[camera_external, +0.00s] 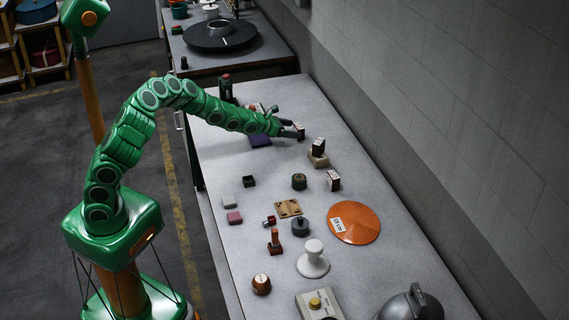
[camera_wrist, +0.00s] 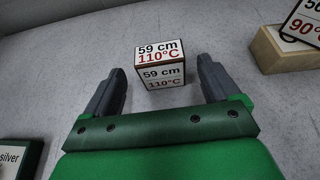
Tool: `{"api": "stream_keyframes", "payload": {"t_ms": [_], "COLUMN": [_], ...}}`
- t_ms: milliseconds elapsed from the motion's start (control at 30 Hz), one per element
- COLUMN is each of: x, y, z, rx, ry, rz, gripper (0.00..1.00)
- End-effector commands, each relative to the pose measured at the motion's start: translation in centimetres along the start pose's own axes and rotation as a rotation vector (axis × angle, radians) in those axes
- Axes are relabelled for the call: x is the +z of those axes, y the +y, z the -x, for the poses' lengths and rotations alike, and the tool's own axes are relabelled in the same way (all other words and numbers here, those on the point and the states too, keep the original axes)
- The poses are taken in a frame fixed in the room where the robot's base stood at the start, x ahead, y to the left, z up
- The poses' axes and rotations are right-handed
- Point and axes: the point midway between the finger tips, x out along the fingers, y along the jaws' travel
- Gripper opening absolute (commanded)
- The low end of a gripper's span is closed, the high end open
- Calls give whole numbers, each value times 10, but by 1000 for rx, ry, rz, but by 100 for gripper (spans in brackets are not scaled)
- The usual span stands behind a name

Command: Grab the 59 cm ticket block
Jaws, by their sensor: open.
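The 59 cm ticket block (camera_wrist: 160,66) is a small dark-edged block with white faces printed "59 cm" and "110°C". In the wrist view it stands on the grey table just ahead of my gripper (camera_wrist: 162,82), roughly centred between the two dark fingers. The fingers are apart and hold nothing; the block's near part appears between or just beyond the fingertips, and I cannot tell exactly how deep. In the external view my gripper (camera_external: 291,130) is low over the table's far part, with the block (camera_external: 300,130) at its tips, partly hidden.
Another ticket block (camera_external: 318,146), marked "90°C" in the wrist view (camera_wrist: 304,24), sits on a beige stand (camera_external: 318,160) to the right. A third block (camera_external: 333,180) stands nearer. A purple item (camera_external: 260,140) lies left of my gripper. A wall (camera_external: 430,100) borders the table's right side.

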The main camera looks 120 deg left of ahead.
Motion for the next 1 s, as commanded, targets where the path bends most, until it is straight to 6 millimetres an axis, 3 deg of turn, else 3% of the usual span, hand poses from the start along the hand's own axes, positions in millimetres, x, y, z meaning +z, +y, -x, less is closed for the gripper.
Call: {"api": "stream_keyframes", "payload": {"t_ms": [1000], "x": [-3], "y": [-1], "z": [-52], "rx": [-1], "ry": [1], "rz": [-2], "gripper": [89]}}
